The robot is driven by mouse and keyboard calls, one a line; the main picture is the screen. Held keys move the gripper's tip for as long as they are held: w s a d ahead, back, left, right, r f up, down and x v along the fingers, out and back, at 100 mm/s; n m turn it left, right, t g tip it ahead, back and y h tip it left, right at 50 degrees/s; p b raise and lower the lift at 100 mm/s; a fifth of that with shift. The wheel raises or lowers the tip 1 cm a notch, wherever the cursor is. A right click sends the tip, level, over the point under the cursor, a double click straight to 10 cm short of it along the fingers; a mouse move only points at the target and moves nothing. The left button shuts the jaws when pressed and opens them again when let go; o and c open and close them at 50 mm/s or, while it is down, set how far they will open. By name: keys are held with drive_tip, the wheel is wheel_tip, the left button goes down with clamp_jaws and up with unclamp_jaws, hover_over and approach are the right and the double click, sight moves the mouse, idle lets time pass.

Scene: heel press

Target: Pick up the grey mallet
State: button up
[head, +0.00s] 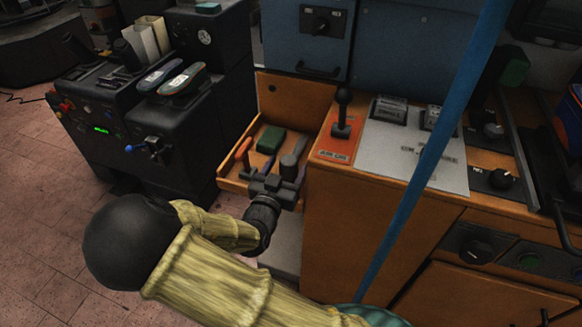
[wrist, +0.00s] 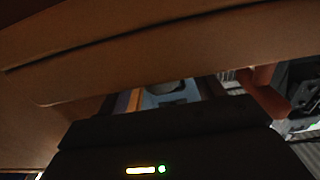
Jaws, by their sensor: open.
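An open wooden drawer (head: 233,183) sticks out of the orange-brown cabinet in the head view. A grey piece that looks like the mallet (head: 289,163) lies at its right side, partly hidden by my gripper. My gripper (head: 272,181) is open, at the drawer's front and just before the grey piece; I cannot tell whether they touch. In the wrist view a dark, blurred wooden surface (wrist: 150,50) fills the top, and the mallet cannot be made out for certain.
A green block (head: 270,139) and an orange-handled tool (head: 243,151) lie in the drawer, left of the grey piece. The cabinet (head: 345,225) stands close on the right. A black machine (head: 185,125) stands on the left. A blue post (head: 430,150) crosses the front.

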sight(296, 156)
drive_tip(key=shift+x, duration=1.4)
drive_tip(key=c, duration=1.5)
